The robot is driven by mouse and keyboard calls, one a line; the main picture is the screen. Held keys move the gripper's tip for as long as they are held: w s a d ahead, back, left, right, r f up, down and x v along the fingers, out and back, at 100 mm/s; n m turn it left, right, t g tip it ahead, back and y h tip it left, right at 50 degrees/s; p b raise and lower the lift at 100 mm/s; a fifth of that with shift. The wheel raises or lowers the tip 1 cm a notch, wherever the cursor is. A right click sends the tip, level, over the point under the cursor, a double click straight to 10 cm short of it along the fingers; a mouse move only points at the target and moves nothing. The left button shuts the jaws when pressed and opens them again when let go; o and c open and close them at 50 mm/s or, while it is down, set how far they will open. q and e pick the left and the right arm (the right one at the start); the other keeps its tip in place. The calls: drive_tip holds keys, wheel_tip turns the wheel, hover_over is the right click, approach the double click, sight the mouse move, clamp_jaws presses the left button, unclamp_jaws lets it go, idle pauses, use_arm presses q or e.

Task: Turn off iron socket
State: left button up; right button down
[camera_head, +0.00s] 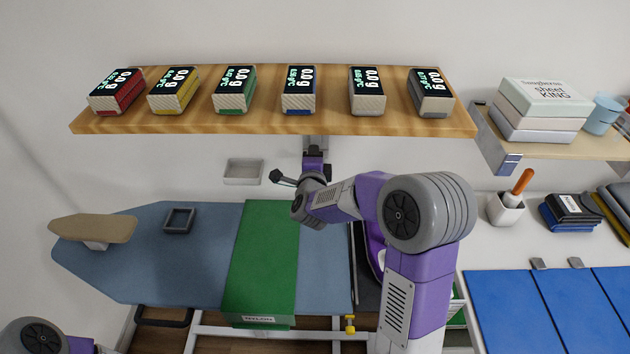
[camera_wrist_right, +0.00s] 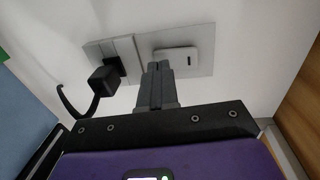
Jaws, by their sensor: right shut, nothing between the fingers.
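In the right wrist view, a wall socket plate (camera_wrist_right: 205,47) carries a white rocker switch (camera_wrist_right: 178,57). A black plug (camera_wrist_right: 103,80) with a black cord is in the outlet to its left. My right gripper (camera_wrist_right: 157,70) is shut and empty, its fingertips in front of the plate just left of and below the switch. I cannot tell whether they touch it. In the head view my right gripper (camera_head: 315,146) is at the wall under the wooden shelf, and the socket is hidden or too small to make out. My left gripper is out of view.
A wooden shelf (camera_head: 270,122) with several labelled boxes overhangs my right gripper. Below is a blue ironing board (camera_head: 130,270) with a green cloth (camera_head: 265,260). A side shelf (camera_head: 560,147) with stacked boxes stands right. A small grey tray (camera_head: 243,172) is at the wall.

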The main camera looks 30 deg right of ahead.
drive_tip(key=s+a+f+b, duration=0.1)
drive_tip(key=s+a, duration=0.5)
drive_tip(key=s, duration=0.4)
drive_tip(key=shift+s+f, duration=0.2)
drive_tip(key=shift+f, duration=0.15)
